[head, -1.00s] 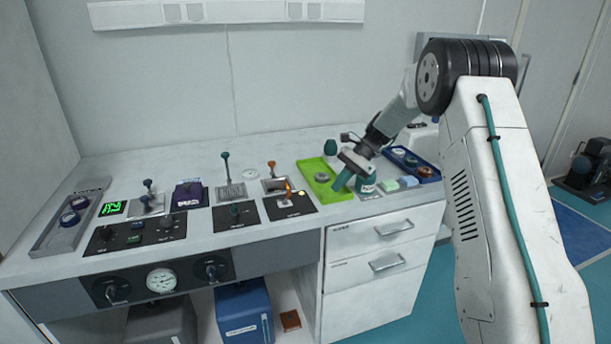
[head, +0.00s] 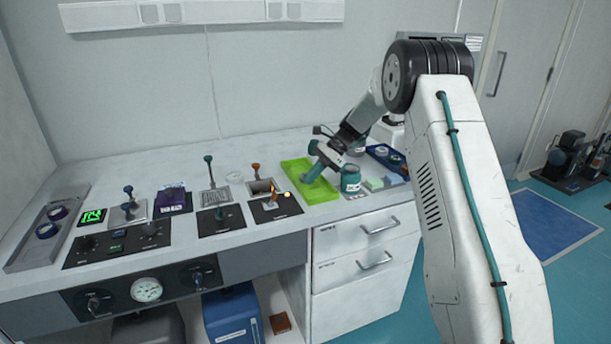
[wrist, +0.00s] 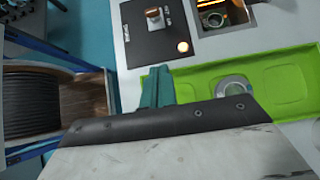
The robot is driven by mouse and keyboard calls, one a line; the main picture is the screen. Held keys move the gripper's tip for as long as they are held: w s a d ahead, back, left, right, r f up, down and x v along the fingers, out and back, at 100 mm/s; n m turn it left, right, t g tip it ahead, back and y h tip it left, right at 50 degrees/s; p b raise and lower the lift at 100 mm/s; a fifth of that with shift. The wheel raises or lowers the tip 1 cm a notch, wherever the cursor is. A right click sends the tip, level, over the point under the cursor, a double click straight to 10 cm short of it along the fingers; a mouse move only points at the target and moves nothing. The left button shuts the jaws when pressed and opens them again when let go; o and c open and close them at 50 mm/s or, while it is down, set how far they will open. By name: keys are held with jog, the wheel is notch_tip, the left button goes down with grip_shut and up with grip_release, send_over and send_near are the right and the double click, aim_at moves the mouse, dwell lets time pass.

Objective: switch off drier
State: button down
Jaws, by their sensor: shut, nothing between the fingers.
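My gripper (head: 309,176) has teal fingers that are shut and empty, above the green tray (head: 327,197). In the wrist view the gripper (wrist: 157,84) points at the strip between the tray and a black panel. That black panel (head: 265,215) carries a knob with an orange-brown top (head: 273,196) and a lit amber lamp (head: 287,194). In the wrist view the knob (wrist: 154,17) and glowing lamp (wrist: 183,46) lie ahead of the fingers, apart from them. An orange lever and a recess with glowing bars (wrist: 212,17) are beside it. No drier label is readable.
Other panels with knobs and levers fill the bench's left, including a panel with a teal knob (head: 221,222). A blue tray (head: 372,150) lies at the right.

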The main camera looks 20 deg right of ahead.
aim_at(274, 196)
jog(key=x, duration=0.7)
jog(key=shift+a, duration=0.25)
jog(key=shift+a+r, duration=0.75)
jog(key=shift+a, duration=0.3)
jog(key=shift+a+r, duration=0.25)
jog(key=shift+a, duration=0.25)
